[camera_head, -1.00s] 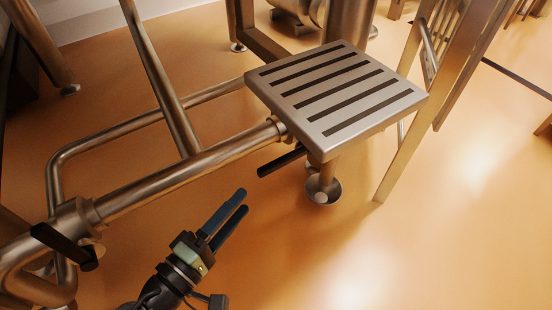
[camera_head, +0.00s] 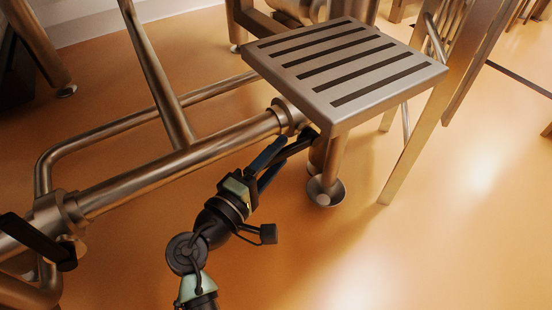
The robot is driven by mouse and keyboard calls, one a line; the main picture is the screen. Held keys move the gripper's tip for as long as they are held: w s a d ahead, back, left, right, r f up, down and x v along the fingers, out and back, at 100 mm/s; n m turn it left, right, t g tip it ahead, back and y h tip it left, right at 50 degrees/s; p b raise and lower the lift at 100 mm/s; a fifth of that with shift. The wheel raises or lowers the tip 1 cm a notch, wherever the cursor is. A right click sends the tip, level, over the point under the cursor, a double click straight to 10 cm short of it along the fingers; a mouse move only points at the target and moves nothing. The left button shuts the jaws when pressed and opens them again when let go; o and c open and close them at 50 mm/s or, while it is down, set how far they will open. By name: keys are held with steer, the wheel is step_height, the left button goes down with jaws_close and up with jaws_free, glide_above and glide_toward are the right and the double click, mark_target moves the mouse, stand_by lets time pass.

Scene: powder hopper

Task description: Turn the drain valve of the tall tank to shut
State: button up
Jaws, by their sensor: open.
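A black valve lever (camera_head: 297,147) sticks out from the pipe end beside the slotted step. Its far end runs under the step's edge. My gripper (camera_head: 276,163) is open around this lever, with one blue finger above it in the picture and one below. I cannot tell whether the fingers touch it. A second black lever (camera_head: 36,241) sits on the pipe joint at the far left, well away from my gripper. The tall tank itself cannot be made out.
The slotted metal step (camera_head: 345,68) overhangs the lever, close to my fingertips. Its post ends in a round foot (camera_head: 325,192). A thick steel pipe (camera_head: 180,168) runs left of my gripper. A ladder-like frame (camera_head: 432,110) stands right. The floor (camera_head: 400,255) at lower right is clear.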

jaws_close()
stand_by(0.3)
stand_by(1.2)
